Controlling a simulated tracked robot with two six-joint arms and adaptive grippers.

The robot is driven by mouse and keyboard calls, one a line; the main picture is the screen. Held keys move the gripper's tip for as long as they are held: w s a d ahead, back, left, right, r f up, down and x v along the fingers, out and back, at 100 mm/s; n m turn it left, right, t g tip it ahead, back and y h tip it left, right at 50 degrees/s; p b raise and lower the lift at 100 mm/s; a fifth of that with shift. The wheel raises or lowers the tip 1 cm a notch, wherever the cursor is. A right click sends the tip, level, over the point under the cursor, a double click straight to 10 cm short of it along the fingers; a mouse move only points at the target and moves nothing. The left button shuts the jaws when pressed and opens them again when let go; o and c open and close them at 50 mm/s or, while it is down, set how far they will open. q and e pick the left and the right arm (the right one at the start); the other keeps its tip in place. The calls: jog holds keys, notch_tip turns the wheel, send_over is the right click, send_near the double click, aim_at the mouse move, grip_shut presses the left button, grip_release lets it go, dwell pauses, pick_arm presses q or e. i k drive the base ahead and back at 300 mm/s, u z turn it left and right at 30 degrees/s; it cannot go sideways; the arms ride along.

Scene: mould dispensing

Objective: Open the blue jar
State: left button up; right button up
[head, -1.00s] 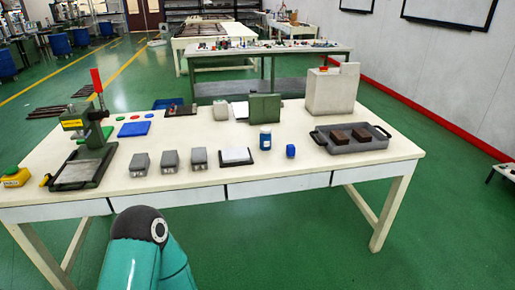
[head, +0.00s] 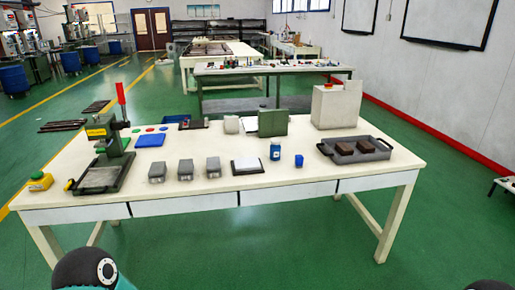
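The small blue jar (head: 275,151) stands upright on the cream table (head: 235,205), right of centre, with a pale band near its top. It is too small to tell the state of its lid. A small blue block-like thing (head: 299,160) sits just right of it. Neither of my grippers is in view; only a rounded dark and teal part of my arm shows at the bottom left, and a sliver at the bottom right.
A green press (head: 112,150) with a red lever stands at the left. Several grey blocks line the front, beside a white pad on a dark tray (head: 250,166). A green box (head: 272,123) stands behind the jar.

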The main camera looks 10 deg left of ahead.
aim_at(275, 150)
jog(key=u, duration=0.1)
jog(key=i, duration=1)
jog(key=k, duration=0.6)
jog(key=z, duration=0.35)
jog(key=i, duration=0.6)
jog(key=z, duration=0.65)
jog(key=i, duration=0.65)
jog(key=u, duration=0.25)
